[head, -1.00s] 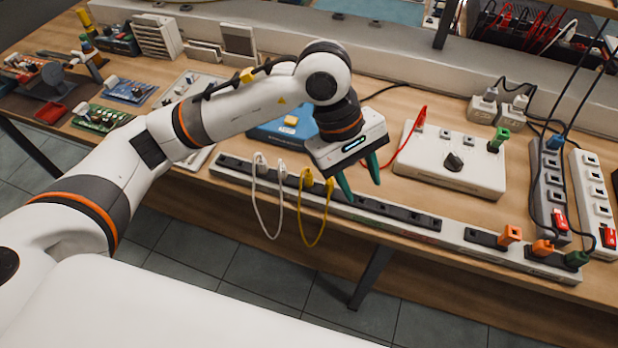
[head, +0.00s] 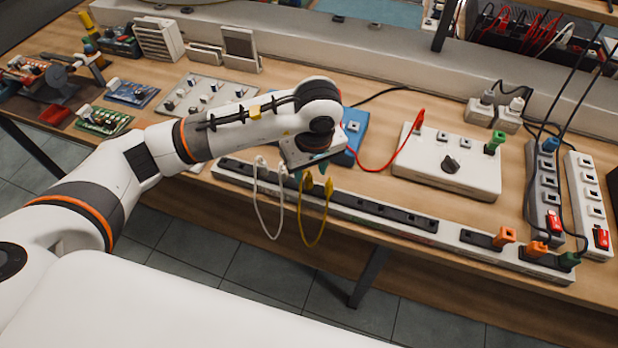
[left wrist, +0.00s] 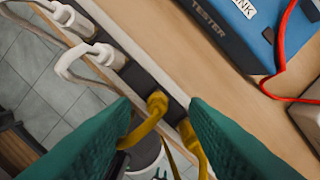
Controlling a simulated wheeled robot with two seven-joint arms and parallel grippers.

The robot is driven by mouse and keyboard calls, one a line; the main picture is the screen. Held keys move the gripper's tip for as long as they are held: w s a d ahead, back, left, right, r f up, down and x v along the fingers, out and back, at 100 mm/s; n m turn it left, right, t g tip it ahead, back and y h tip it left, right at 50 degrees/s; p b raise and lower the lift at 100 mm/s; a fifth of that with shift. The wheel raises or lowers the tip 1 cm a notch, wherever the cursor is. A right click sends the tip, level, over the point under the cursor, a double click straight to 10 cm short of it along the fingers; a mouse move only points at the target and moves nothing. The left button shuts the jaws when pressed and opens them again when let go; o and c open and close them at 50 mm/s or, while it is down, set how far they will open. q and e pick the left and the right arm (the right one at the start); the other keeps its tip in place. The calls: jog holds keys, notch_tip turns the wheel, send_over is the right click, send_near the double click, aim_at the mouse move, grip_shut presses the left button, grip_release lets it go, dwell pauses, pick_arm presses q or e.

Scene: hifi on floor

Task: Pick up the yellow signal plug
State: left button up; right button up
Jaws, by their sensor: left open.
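Two yellow plugs sit in the long socket strip (head: 385,211) at the bench's front edge: a left one (head: 307,183) and a right one (head: 329,188). A yellow cable (head: 313,244) hangs from them in a loop. In the left wrist view the left yellow plug (left wrist: 157,103) shows between my fingers; the other yellow plug (left wrist: 193,143) is partly hidden by the right-hand finger. My left gripper (head: 310,174) is open, with its green fingers just over the yellow plugs. It also shows large in the left wrist view (left wrist: 160,110). I see no grip on either plug. My right gripper is out of view.
White plugs (left wrist: 102,54) with a white cable (head: 262,215) sit left of the yellow ones. A blue tester (head: 352,133) with a red lead lies behind. A white box (head: 447,174) with a knob stands to the right. The strip's middle right is free of plugs.

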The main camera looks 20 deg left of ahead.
aim_at(309, 177)
pick_arm(q)
jog(key=shift+a+f, duration=0.2)
jog(key=shift+f, duration=1.55)
grip_shut()
